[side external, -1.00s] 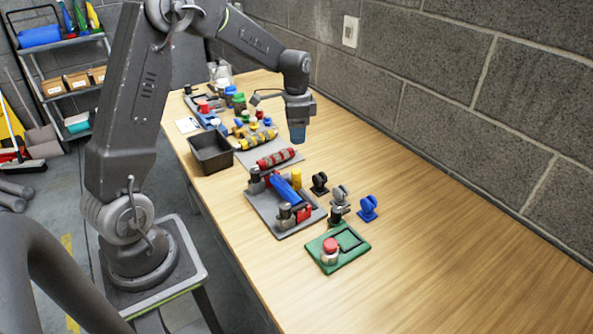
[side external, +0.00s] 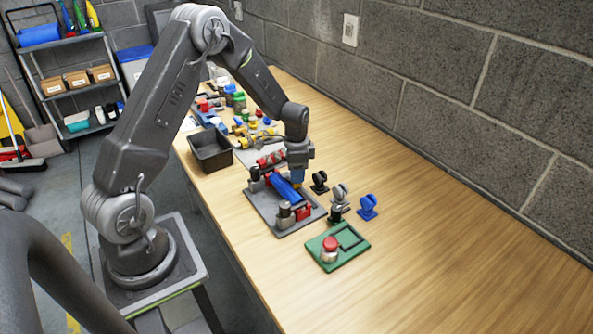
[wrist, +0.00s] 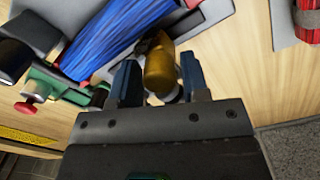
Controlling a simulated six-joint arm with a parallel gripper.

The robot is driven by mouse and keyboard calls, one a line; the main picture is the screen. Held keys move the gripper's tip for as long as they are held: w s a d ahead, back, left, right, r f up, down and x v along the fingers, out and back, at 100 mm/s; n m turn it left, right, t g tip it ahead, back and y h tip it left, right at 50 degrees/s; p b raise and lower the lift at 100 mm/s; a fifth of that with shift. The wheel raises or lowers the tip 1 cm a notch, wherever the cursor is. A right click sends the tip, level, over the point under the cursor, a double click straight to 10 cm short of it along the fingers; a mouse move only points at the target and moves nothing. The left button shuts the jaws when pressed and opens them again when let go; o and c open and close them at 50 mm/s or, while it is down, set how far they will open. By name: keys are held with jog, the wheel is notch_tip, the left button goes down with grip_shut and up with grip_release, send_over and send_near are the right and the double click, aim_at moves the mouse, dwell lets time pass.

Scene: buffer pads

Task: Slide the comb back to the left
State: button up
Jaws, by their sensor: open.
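No part plainly shaped like a comb can be picked out. A blue ribbed bar (side external: 284,187) lies on a grey base plate (side external: 262,207). The bar is large at upper left in the wrist view (wrist: 112,38). A yellow-brown upright cylinder (wrist: 159,66) stands beside the bar. My gripper (side external: 297,180) is lowered over this cylinder, hiding most of it in the side view. In the wrist view my gripper (wrist: 160,82) is open, with one blue fingertip on each side of the cylinder. Whether either fingertip touches it cannot be told.
A red clip (side external: 304,212) and a dark-capped metal post (side external: 285,213) stand on the plate's near end. A green pad (side external: 353,238) with a red button is nearer. Black, grey and blue (side external: 368,206) holders stand to the right. A black bin (side external: 211,152) is at left.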

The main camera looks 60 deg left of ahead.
jog(key=shift+c, duration=0.3)
grip_shut()
jog(key=shift+a, duration=1.9)
jog(key=shift+o, duration=0.3)
grip_release()
notch_tip(320, 180, up, 14)
jog(key=shift+a, duration=0.15)
jog(key=shift+w, duration=0.1)
